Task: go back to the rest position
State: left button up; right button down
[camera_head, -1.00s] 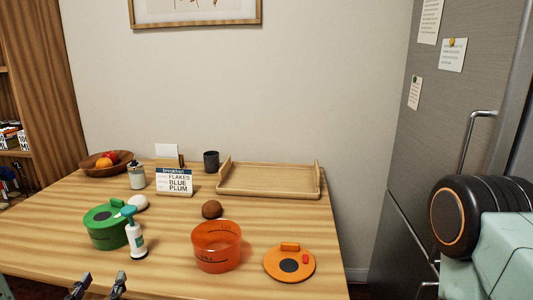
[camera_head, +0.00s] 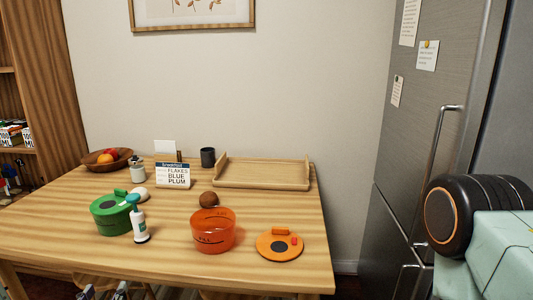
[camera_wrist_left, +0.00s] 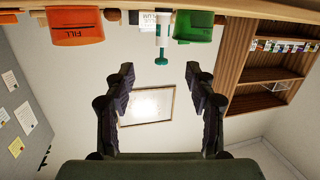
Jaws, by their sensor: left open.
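My left gripper (camera_head: 104,293) shows only at the bottom edge of the head view, in front of and below the table's front edge. In the left wrist view the left gripper (camera_wrist_left: 160,78) has its two black fingers spread wide with nothing between them. That view is upside down. The wooden table (camera_head: 280,265) stands in front of me, with an orange tub (camera_head: 213,238), a green lidded tub (camera_head: 108,217) and a white and teal pump bottle (camera_head: 139,222) on it, all apart from the gripper. My right gripper is not in view.
An orange lid (camera_head: 265,248), a brown ball (camera_head: 209,199), a breakfast sign (camera_head: 173,181), a dark cup (camera_head: 208,157), a wooden tray (camera_head: 262,184) and a fruit bowl (camera_head: 96,164) are on the table. A grey fridge (camera_head: 420,130) stands at the right, a wooden shelf (camera_head: 50,100) at the left.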

pick_arm(q)
jog(key=s+d+f+g+h, duration=0.1)
jog(key=s+d+f+g, duration=0.2)
jog(key=s+f+g, duration=0.3)
jog(key=s+d+f+g+h, duration=0.2)
jog(key=s+d+f+g, duration=0.15)
jog(key=f, duration=0.55)
jog(key=s+d+f+m+g, duration=0.1)
jog(key=s+d+f+g, duration=0.1)
jog(key=s, duration=0.7)
jog(key=s+d+f+m+g, duration=0.1)
jog(key=s+d+f+g, duration=0.1)
jog(key=s, duration=0.7)
jog(key=f+g, duration=0.1)
jog(key=g, duration=0.1)
jog(key=shift+f+g, duration=0.15)
jog(key=shift+g, duration=0.2)
